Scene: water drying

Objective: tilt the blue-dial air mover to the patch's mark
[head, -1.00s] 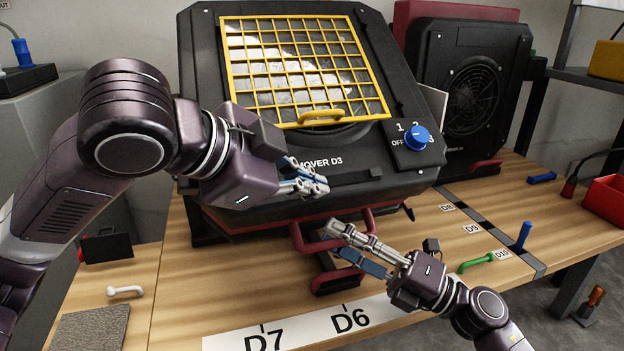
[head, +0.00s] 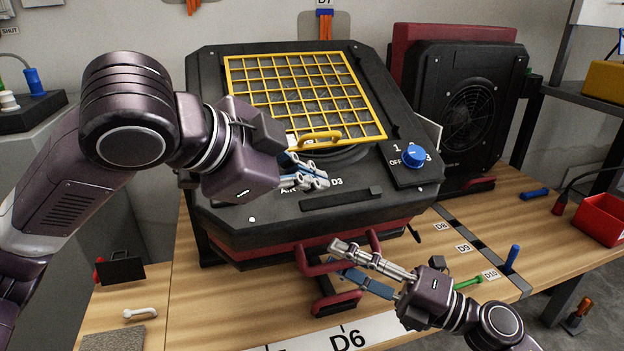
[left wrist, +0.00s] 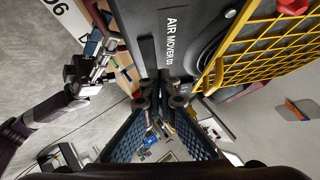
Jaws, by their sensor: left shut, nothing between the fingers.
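The blue-dial air mover (head: 310,222), a black box marked D3 with a yellow grille (head: 305,98), stands tilted on the bench with its face up and forward. Its blue dial (head: 413,156) is at the right of the face. My left gripper (head: 318,181) is shut and empty over the front of the face, partly covering the label; contact is unclear. The mover also shows in the left wrist view (left wrist: 150,50). My right gripper (head: 335,256) has its fingers apart by the red bar handle (head: 310,268) below the mover; I cannot tell whether it touches.
A white strip marked D6 (head: 378,338) lies along the bench front. Labels D8, D9 and D10 (head: 490,275) lie on the right. A second black fan unit (head: 470,110) stands behind right. A red bin (head: 603,212) is at the right edge.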

